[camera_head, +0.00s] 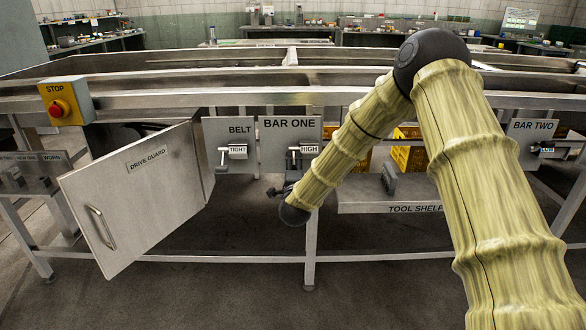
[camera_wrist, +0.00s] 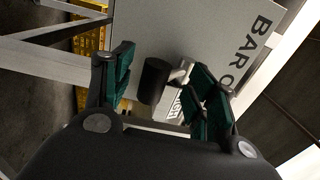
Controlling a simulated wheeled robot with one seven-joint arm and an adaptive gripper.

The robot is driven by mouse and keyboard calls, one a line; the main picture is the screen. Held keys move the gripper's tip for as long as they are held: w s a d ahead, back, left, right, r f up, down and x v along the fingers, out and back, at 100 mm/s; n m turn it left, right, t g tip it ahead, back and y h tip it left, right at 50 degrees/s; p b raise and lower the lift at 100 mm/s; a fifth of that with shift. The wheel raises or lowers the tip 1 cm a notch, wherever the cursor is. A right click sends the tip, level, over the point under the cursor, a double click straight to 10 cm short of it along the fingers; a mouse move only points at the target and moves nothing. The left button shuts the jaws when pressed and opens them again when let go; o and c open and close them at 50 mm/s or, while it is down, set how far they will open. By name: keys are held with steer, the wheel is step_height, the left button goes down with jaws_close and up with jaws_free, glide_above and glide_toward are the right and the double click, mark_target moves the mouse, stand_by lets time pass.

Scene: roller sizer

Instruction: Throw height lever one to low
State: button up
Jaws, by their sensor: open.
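Height lever one is on the grey BAR ONE plate (camera_head: 290,130), beside a label reading HIGH (camera_head: 309,149). In the wrist view its black handle (camera_wrist: 154,81) sits on a short metal stem (camera_wrist: 181,72), with the HIGH label partly hidden behind my gripper. My gripper (camera_head: 274,191) shows below the plate in the head view, at the end of my arm. In the wrist view my gripper (camera_wrist: 164,60) is open, with green-padded fingers on either side of the handle. I see a gap on the left; contact on the right is unclear.
The open drive guard door (camera_head: 140,190) stands out at the left. The BELT plate (camera_head: 230,130) is left of BAR ONE. A tool shelf (camera_head: 400,207) is to the right, with yellow crates (camera_head: 408,155) behind. The BAR TWO plate (camera_head: 532,130) is farther right.

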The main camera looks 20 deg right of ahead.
steer(key=shift+w, duration=0.1)
jaws_close()
